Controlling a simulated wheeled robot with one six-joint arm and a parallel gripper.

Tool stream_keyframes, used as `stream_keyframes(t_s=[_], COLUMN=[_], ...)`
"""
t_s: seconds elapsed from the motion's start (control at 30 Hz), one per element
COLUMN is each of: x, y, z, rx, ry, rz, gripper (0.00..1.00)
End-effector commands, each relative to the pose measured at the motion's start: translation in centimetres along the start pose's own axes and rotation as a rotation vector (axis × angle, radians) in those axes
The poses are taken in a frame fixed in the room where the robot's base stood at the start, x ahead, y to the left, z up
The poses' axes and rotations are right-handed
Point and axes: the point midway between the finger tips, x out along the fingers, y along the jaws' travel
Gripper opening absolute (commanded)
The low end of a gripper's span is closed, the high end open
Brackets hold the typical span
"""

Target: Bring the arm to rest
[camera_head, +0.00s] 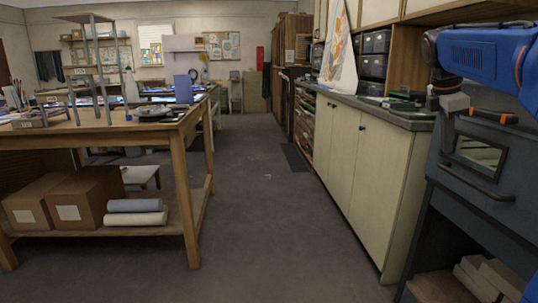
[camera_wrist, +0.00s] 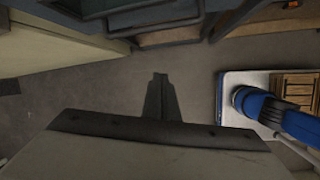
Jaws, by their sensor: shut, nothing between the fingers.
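My gripper shows in the wrist view (camera_wrist: 160,82), its two dark fingers together with nothing between them. They point over bare grey floor. In the head view my blue arm reaches in from the right edge and bends down at a black joint. The grey gripper body (camera_head: 455,103) hangs below that joint, in front of the dark kiln-like cabinet; the fingertips are hard to make out there. I cannot tell whether it touches the cabinet.
The dark cabinet (camera_head: 470,180) with a small window and bar handle stands close at right. An orange-handled tool (camera_head: 492,116) lies on its top. A cream counter (camera_head: 355,160) runs along the right, a wooden workbench (camera_head: 190,130) stands left. The floor aisle (camera_head: 270,220) between is clear.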

Motion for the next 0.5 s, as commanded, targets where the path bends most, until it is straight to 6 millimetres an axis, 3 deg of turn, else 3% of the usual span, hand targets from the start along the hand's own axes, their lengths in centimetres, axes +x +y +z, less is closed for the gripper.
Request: stream_keyframes(t_s=[0.03, 0.27, 0.5], x=[0.1, 1.5, 4.2], y=[-1.8, -8.8, -16.7], z=[-1.2, -6.1, -10.9], rx=[0.053, 0.334, 0.637], ry=[0.016, 0.1, 0.203], rz=[0.013, 0.057, 0.067], gripper=[0.0, 0.0, 0.0])
